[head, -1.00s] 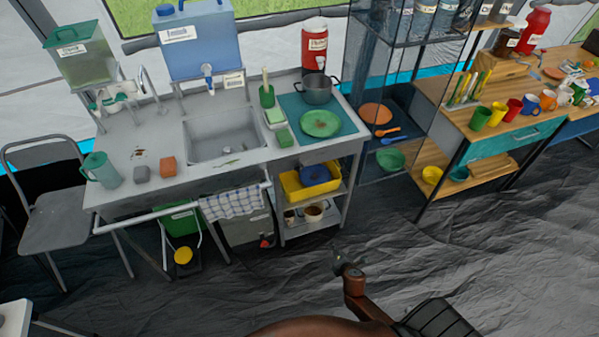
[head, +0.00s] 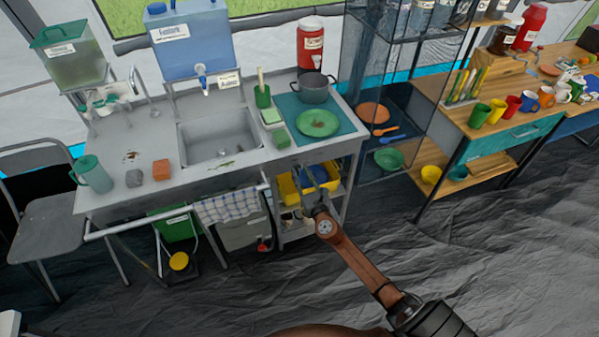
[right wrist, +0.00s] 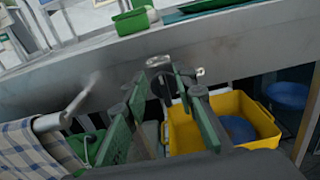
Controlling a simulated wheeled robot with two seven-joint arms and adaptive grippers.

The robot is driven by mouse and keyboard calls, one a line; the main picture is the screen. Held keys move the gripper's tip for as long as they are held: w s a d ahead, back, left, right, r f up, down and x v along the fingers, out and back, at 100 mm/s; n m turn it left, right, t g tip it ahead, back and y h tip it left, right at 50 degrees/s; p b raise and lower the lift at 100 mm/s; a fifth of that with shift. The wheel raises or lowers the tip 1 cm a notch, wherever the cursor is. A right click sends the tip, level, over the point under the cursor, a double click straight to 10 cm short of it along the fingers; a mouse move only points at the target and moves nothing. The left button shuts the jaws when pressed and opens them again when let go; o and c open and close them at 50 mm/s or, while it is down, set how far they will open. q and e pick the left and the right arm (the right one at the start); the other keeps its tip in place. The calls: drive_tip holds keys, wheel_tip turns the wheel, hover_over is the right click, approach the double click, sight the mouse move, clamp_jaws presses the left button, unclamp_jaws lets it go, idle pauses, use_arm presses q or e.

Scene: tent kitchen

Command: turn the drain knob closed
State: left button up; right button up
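A small red knob (head: 264,246) shows low on the grey container (head: 240,232) under the sink (head: 217,138). I cannot tell if it is the drain knob. My right gripper (head: 313,196) is in front of the lower shelves, right of the red knob and apart from it. In the right wrist view, the right gripper's green-padded fingers (right wrist: 160,88) are spread apart and point at the counter's front edge. A dark round part (right wrist: 165,84) shows between the fingertips, with small pale metal pieces beside it; contact is unclear. My left gripper is not in view.
A rail with a checked towel (head: 230,203) runs along the counter's front, left of my gripper. A yellow tub (right wrist: 250,110) sits on the shelf close to the right finger. A green bin (head: 173,226) stands under the counter. The floor in front is clear.

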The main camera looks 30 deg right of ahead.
drive_tip(key=shift+w+d, duration=0.15)
drive_tip(key=shift+w, duration=0.45)
clamp_jaws()
